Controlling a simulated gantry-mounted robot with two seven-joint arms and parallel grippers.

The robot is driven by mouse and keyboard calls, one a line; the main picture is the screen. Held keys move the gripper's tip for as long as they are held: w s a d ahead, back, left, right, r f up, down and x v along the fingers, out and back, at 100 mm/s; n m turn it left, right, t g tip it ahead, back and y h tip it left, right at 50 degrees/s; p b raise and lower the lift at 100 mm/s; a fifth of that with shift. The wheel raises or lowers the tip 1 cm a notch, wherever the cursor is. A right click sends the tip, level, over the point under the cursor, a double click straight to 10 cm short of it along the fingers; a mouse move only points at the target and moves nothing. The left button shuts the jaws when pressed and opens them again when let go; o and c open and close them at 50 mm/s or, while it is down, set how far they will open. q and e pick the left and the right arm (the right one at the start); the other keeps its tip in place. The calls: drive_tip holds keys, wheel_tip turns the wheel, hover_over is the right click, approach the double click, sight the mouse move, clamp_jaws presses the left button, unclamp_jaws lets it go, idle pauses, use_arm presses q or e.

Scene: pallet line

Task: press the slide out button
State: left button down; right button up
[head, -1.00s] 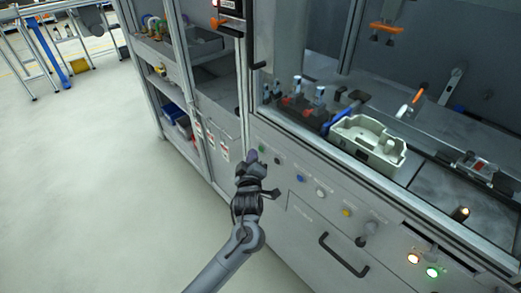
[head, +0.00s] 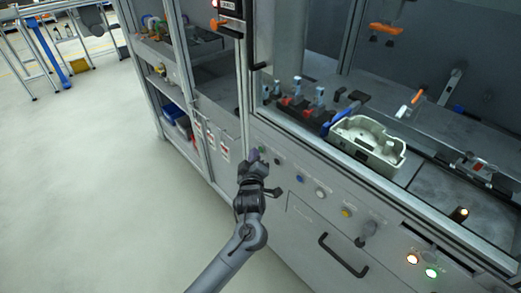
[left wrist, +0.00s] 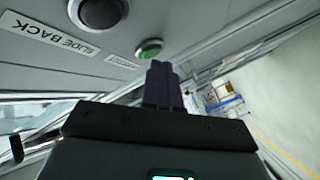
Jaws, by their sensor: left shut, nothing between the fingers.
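A green button (head: 262,149) sits at the left end of the button row on the machine's front panel. In the left wrist view the green button (left wrist: 150,48) lies just beyond my fingertips; the label beside it is too small to read. A black button (head: 277,161) is to its right; in the left wrist view this black button (left wrist: 98,12) has a label reading "SLIDE BACK". My left gripper (head: 254,157) is shut and empty, with its fingertips close to the green button. I cannot tell whether they touch it. My right gripper is not in view.
Blue (head: 299,178), white (head: 320,193) and yellow (head: 346,212) buttons continue the row to the right. A black handle (head: 343,255) sticks out below. A pale tray (head: 367,145) is inside the machine. The floor to the left is clear.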

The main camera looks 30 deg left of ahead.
use_arm(q)
drive_tip(key=shift+w+d, duration=0.1)
drive_tip(key=shift+w, duration=0.3)
idle(0.8)
drive_tip(key=shift+s, duration=0.15)
drive_tip(key=shift+s+p, duration=0.7)
drive_tip(key=shift+a, duration=0.2)
drive_tip(key=s+p, duration=0.1)
drive_tip(key=s, duration=0.1)
drive_tip(key=s+a+p, duration=0.1)
drive_tip(key=s+p, duration=0.1)
drive_tip(key=shift+s, duration=0.4)
